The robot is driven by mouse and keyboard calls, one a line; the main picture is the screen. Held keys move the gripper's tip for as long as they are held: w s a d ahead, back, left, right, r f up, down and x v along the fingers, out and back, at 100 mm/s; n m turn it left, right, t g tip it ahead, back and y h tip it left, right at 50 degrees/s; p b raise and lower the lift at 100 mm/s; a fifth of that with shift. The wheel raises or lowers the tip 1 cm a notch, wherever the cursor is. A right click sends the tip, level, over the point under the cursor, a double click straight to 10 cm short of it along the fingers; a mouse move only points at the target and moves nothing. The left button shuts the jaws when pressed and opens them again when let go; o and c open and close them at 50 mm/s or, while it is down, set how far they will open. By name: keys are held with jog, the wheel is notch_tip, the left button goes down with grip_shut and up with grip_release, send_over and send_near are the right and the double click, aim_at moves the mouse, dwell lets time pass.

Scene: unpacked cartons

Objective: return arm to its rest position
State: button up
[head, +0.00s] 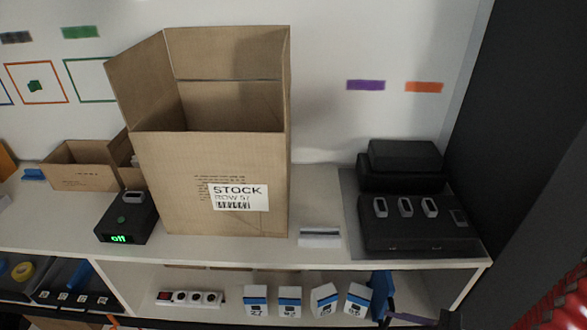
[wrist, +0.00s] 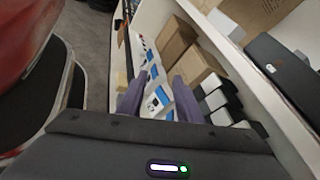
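My gripper (wrist: 159,96) shows in the wrist view with its two purple fingers apart. Nothing is held between them; small white boxes with blue bands lie beyond, on a lower shelf. In the head view a bit of purple and dark gripper (head: 412,317) shows at the bottom edge, right of the middle, in front of the lower shelf and right of the numbered boxes. Most of the arm is outside the head view.
A tall open carton (head: 215,215) stands on the white shelf top (head: 325,265). A black box (head: 128,218) reading "off" is left of it. Black cases (head: 420,238) stand at right. Numbered boxes (head: 290,302) and a power strip (head: 190,298) are below. A dark panel (head: 510,120) borders the right.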

jog(key=a+r+n+h, duration=0.3)
jog(key=r+n, duration=0.3)
jog(key=r, duration=0.3)
jog(key=s+a+r+n+h, duration=0.1)
jog(key=a+r+n+h, duration=0.2)
jog(key=r+n+h, duration=0.3)
jog(key=s+a+r+n+g+h, duration=0.1)
jog(key=a+r+n+h, duration=0.3)
jog(key=r, duration=0.9)
jog(key=shift+s+r+n, duration=0.2)
jog(key=shift+s+n, duration=0.05)
jog(key=shift+n, duration=0.95)
dwell(1.0)
